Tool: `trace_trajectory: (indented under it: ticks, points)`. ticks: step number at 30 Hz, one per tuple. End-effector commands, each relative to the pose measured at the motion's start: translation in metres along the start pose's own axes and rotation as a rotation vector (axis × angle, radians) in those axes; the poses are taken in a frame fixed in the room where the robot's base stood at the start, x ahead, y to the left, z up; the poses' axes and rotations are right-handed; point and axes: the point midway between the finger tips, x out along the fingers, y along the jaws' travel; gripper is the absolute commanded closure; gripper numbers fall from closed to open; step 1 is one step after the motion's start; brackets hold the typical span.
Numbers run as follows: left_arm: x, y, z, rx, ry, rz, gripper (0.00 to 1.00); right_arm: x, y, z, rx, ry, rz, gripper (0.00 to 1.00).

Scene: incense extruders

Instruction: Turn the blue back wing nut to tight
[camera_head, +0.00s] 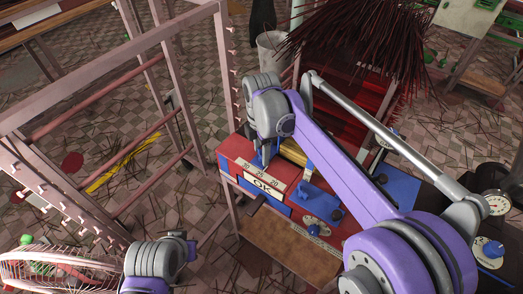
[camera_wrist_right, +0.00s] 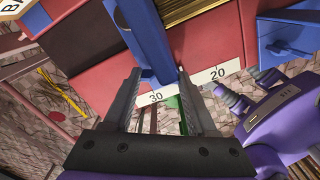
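My right gripper (camera_head: 262,160) points down over the back of the red extruder table, beside the white scale strip. In the right wrist view its two dark fingers (camera_wrist_right: 159,72) stand apart, one on each side of a long blue bar (camera_wrist_right: 148,35), which looks like part of the back wing nut. A thin gap seems to show beside it; I cannot tell whether either finger touches it. In the head view the arm and wrist mostly hide this part. Another blue wing-shaped part (camera_head: 304,197) stands further forward. My left wrist shows at the bottom left; its fingers are hidden.
The white scale strip (camera_wrist_right: 200,84) carries numbers 20 and 30. A dial gauge (camera_head: 494,203) stands at the right. A pink metal rack (camera_head: 222,60) rises at the left. Incense sticks litter the floor.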

Motion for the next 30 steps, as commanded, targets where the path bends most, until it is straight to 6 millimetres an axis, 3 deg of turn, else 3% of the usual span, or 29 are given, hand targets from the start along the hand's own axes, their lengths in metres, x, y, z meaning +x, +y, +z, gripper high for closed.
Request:
trace_trajectory:
  ticks: [1,6,17,30]
  points:
    - [0.000,0.000,0.000,0.000,0.000,0.000,1.00,0.000,0.000,0.000,0.000,0.000,0.000,0.72]
    - [0.000,0.000,0.000,0.000,0.000,0.000,1.00,0.000,0.000,0.000,0.000,0.000,0.000,0.98]
    - [-0.003,0.000,-0.002,0.000,0.001,0.000,1.00,-0.001,0.000,0.000,0.072,0.000,0.001,0.98]
    - [-0.012,0.000,-0.007,0.000,0.005,0.000,1.00,-0.002,0.000,0.000,0.431,0.000,0.001,0.98]
